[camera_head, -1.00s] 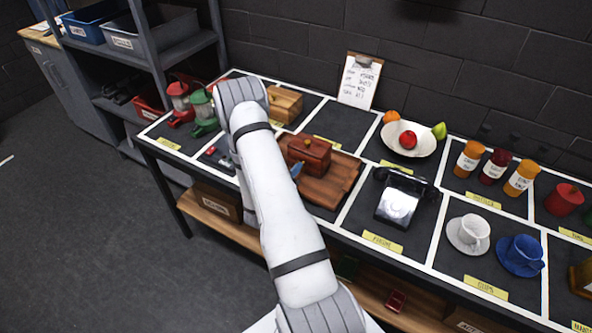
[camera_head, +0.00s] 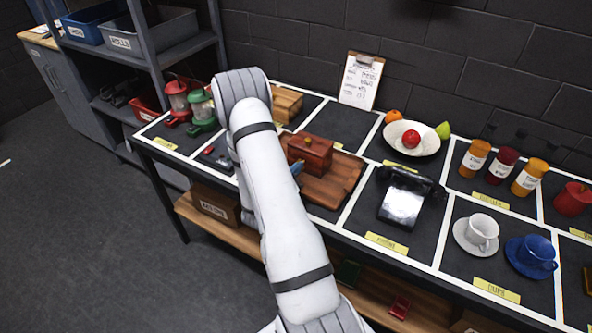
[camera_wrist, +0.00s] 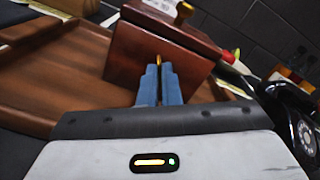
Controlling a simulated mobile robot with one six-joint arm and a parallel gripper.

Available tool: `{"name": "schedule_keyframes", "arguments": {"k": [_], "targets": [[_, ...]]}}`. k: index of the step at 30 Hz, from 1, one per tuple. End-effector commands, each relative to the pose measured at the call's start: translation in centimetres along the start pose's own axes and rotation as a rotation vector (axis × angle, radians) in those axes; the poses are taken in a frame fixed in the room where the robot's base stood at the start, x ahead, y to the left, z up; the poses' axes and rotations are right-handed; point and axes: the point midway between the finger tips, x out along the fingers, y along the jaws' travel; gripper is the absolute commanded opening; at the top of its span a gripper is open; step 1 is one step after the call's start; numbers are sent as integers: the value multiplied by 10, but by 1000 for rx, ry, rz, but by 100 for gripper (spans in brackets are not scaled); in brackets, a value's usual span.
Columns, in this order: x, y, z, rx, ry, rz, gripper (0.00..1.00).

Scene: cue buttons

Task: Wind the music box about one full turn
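The music box (camera_head: 313,155) is a reddish-brown wooden box with a small knob (camera_head: 307,141) on its lid. It sits on a brown wooden tray (camera_head: 335,185) and also fills the upper middle of the wrist view (camera_wrist: 135,60). My gripper's blue fingers (camera_wrist: 159,80) are close together at the face of the box. A thin brass piece, seemingly the winding key (camera_wrist: 159,60), shows between their tips; the fingers hide most of it. In the head view my gripper (camera_head: 297,169) is mostly behind my arm, with a bit of blue showing beside the box.
A black telephone (camera_head: 408,198) stands right of the tray. Beyond are a fruit bowl (camera_head: 428,143), several bottles (camera_head: 503,165) and cups (camera_head: 482,230). Red and green lanterns (camera_head: 200,108) and a lighter wooden box (camera_head: 286,103) stand to the left. A clipboard (camera_head: 361,80) leans on the back wall.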

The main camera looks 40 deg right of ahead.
Motion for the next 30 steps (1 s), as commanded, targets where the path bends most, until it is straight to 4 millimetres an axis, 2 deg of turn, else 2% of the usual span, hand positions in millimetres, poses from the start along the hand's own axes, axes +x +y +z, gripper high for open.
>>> {"name": "schedule_keyframes", "arguments": {"k": [1,8,16,30], "targets": [[0,0,0,-1,0,0,7],[0,0,0,-1,0,0,25],[-2,0,-1,-2,1,0,25],[-70,1,-1,-2,0,1,25]]}}
